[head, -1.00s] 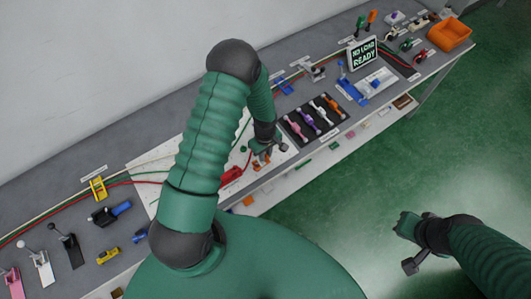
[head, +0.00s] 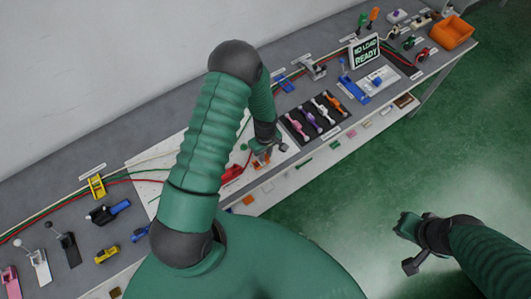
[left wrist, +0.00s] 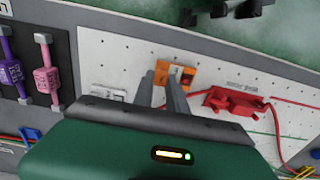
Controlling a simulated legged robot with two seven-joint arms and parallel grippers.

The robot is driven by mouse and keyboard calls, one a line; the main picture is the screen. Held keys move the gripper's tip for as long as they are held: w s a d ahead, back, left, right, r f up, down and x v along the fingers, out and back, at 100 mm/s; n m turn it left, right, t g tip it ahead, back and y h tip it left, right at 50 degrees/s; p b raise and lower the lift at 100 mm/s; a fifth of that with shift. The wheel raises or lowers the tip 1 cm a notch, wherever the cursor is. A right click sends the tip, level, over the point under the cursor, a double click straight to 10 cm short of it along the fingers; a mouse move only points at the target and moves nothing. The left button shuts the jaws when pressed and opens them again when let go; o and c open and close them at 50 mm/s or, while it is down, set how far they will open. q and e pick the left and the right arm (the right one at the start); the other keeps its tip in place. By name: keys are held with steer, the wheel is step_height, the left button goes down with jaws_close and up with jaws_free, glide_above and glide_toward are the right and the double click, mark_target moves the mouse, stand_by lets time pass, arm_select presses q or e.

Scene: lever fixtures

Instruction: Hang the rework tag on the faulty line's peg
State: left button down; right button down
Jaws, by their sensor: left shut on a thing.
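My left gripper (head: 262,153) is low over the white perforated board, left of the black rack. In the left wrist view its two fingers (left wrist: 162,88) reach an orange piece (left wrist: 178,75) with a dark and red patch, and they are shut on it. This looks like the rework tag, but no writing can be read. A red clamp-like fixture (left wrist: 236,103) sits on the board to the right, with a red line through it. I cannot make out a peg. My right gripper (head: 411,228) hangs over the green floor, away from the bench; its jaws are unclear.
The black rack (head: 316,118) holds several coloured levers. Behind it stand a sign reading NO LOAD READY (head: 365,52) and a blue lever fixture (head: 350,88). An orange bin (head: 452,32) is at the far right. A yellow fixture (head: 97,187) straddles the lines at left.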

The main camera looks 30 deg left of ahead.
arm_select(q)
steer(key=shift+f+b, duration=0.3)
steer(key=shift+f, duration=0.2)
steer(key=c, duration=0.9)
jaws_free()
steer(key=shift+o, duration=0.7)
steer(key=shift+d, duration=0.1)
steer(key=shift+r, duration=0.1)
